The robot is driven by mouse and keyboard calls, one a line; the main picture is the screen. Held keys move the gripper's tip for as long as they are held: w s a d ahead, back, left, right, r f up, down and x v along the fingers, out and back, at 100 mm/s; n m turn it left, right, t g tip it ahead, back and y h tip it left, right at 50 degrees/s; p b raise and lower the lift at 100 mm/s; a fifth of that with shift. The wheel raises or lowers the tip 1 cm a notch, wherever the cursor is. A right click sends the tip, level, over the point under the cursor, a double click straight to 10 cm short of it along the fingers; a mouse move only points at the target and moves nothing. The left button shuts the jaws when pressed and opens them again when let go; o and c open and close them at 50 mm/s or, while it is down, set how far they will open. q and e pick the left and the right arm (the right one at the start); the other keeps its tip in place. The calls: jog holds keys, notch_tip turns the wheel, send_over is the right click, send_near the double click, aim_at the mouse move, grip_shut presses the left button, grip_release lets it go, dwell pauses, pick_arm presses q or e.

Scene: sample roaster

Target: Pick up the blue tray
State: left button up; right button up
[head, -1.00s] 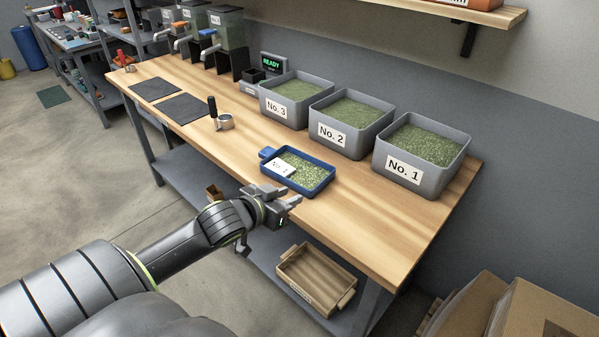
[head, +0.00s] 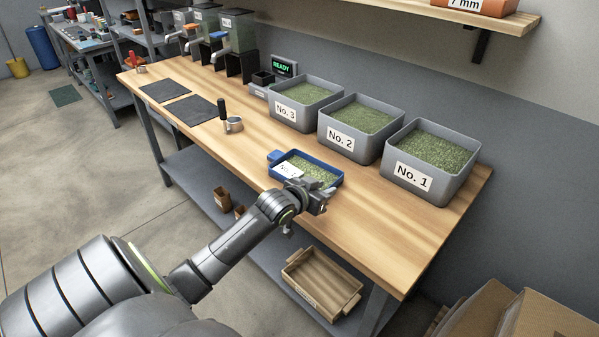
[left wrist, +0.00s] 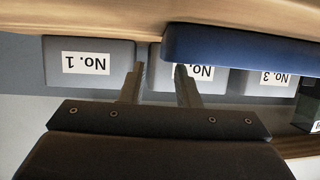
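The blue tray (head: 276,158) lies on the wooden bench with green beans in it and a white label on its left part. My left gripper (head: 321,196) is at the tray's near right corner, close to the bench's front edge, and covers part of the tray's near side. In the left wrist view, which is upside down, the two fingers (left wrist: 161,78) are apart with nothing between them. The tray's blue wall (left wrist: 240,48) is beside the fingers there; contact cannot be told. My right gripper is not in view.
Grey bins No. 1 (head: 412,177), No. 2 (head: 341,141) and No. 3 (head: 285,113) stand behind the tray. A wooden crate (head: 321,283) sits on the lower shelf. The bench right of the tray is clear.

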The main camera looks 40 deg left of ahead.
pick_arm(q)
jog(key=shift+x, duration=1.85)
jog(key=shift+a+f, duration=0.1)
grip_shut()
